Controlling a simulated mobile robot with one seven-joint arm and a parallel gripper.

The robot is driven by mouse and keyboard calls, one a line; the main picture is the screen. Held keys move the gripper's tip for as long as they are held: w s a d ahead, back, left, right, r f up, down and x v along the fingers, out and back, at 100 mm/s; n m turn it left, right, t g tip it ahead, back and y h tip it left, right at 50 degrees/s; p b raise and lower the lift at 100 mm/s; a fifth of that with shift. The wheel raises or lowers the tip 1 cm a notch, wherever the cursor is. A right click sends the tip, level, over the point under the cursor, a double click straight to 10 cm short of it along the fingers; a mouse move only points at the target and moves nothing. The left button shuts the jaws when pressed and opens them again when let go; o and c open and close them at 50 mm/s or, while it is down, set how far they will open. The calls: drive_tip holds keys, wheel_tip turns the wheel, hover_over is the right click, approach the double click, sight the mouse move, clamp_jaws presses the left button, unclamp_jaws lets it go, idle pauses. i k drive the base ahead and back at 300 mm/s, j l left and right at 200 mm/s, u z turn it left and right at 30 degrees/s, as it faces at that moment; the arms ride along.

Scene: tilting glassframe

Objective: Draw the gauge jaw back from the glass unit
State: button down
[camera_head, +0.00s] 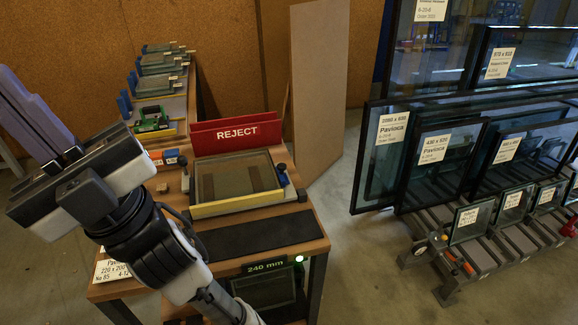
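A glass unit (228,176) with a pale yellow front edge lies in a frame on the wooden bench, in front of the red REJECT board. A small blue and black fitting (282,175) stands at its right edge; I cannot tell for sure whether it is the gauge jaw, or whether it touches the glass. My gripper (62,190) is raised at the left, apart from the glass unit and to its left. Its fingertips are not clear, and I see nothing held in it. A display reading 240 mm (265,267) is under the bench front.
The red REJECT board (236,134) stands behind the unit. A dark mat (258,235) lies clear in front. Blue and orange blocks (172,157) sit at the left. A rack of black-framed panes (438,150) fills the right, beyond open floor.

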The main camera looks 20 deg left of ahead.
sight(281, 167)
drive_tip(key=k+l+u, duration=0.15)
drive_tip(key=k+u, duration=0.2)
drive_tip(key=k+l+u, duration=0.1)
drive_tip(key=k+u, duration=0.25)
drive_tip(key=i, duration=0.1)
